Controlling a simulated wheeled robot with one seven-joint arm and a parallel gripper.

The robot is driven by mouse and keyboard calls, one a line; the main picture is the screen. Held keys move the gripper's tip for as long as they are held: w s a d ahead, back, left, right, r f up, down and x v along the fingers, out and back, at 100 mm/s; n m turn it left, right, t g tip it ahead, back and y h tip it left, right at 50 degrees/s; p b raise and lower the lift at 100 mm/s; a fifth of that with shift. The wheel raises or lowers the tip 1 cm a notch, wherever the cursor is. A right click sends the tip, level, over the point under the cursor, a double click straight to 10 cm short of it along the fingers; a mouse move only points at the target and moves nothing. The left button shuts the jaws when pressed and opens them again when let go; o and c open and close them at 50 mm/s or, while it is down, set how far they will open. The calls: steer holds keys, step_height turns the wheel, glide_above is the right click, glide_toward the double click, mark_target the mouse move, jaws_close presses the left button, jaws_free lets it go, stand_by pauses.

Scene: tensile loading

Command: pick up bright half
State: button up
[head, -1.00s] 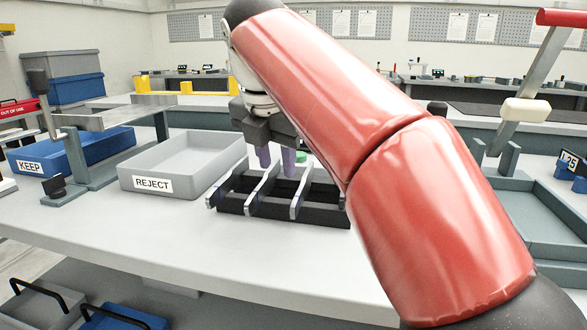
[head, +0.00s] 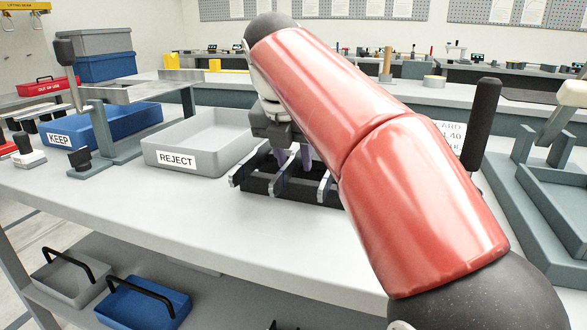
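My gripper (head: 295,162) is at the black rack (head: 262,188), its two purplish fingers pointing down with a gap between them. The fingertips reach down among the rack's light-edged dividers. I see nothing held between the fingers, but the tips are small and partly covered. I cannot make out a bright half in this view. My red arm covers the right part of the rack.
A grey REJECT tray (head: 200,128) stands left of the rack. A blue KEEP tray (head: 85,140) is farther left, behind a grey stand with a lever (head: 75,80). A black upright handle (head: 482,120) rises at right. The front bench top is clear.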

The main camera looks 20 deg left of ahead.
jaws_close()
steer(key=shift+r, duration=0.15)
stand_by(0.4)
